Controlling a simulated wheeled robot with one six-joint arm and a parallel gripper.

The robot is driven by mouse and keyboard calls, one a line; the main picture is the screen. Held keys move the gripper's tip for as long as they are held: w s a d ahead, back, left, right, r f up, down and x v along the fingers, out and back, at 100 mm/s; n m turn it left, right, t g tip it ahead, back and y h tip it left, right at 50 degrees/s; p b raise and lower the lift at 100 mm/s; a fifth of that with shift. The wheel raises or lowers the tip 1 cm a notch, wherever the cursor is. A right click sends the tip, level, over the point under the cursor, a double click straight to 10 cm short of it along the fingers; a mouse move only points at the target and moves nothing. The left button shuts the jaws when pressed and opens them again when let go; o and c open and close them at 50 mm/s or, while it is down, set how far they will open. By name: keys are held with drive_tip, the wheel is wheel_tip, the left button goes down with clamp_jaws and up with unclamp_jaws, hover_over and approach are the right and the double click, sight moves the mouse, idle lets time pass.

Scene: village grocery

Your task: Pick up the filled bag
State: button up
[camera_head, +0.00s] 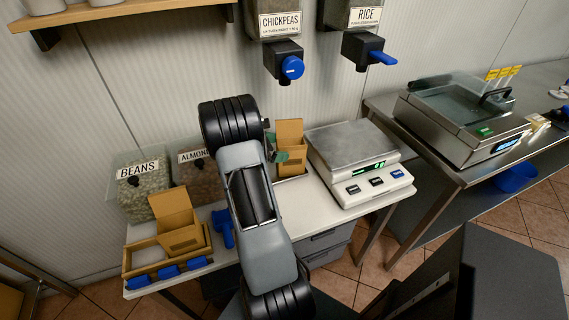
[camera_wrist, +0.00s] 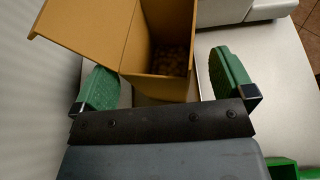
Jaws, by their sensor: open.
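The bag (camera_head: 291,154) is an open-topped brown carton-like bag with a raised back flap, standing on the white counter left of the scale. In the wrist view the bag (camera_wrist: 130,45) is seen from above, with small round brownish pieces inside, low down. My gripper (camera_wrist: 165,85) is open, with one green finger on each side of the near part of the bag. A gap shows between the right finger and the bag; the left finger is close to its wall, and contact cannot be told. In the head view my gripper (camera_head: 277,156) is mostly hidden behind my arm.
A scale (camera_head: 357,160) stands right of the bag, under the chickpeas (camera_head: 283,45) and rice (camera_head: 362,45) dispensers. Bins of beans (camera_head: 142,185) and almonds (camera_head: 201,178) stand to the left. An open brown box (camera_head: 180,240) sits in a tray at the front left.

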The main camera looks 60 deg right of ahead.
drive_tip(key=shift+s+d+f, duration=0.1)
drive_tip(key=shift+d, duration=0.1)
drive_tip(key=shift+c, duration=0.2)
drive_tip(key=c, duration=1.3)
drive_tip(key=shift+o, duration=0.2)
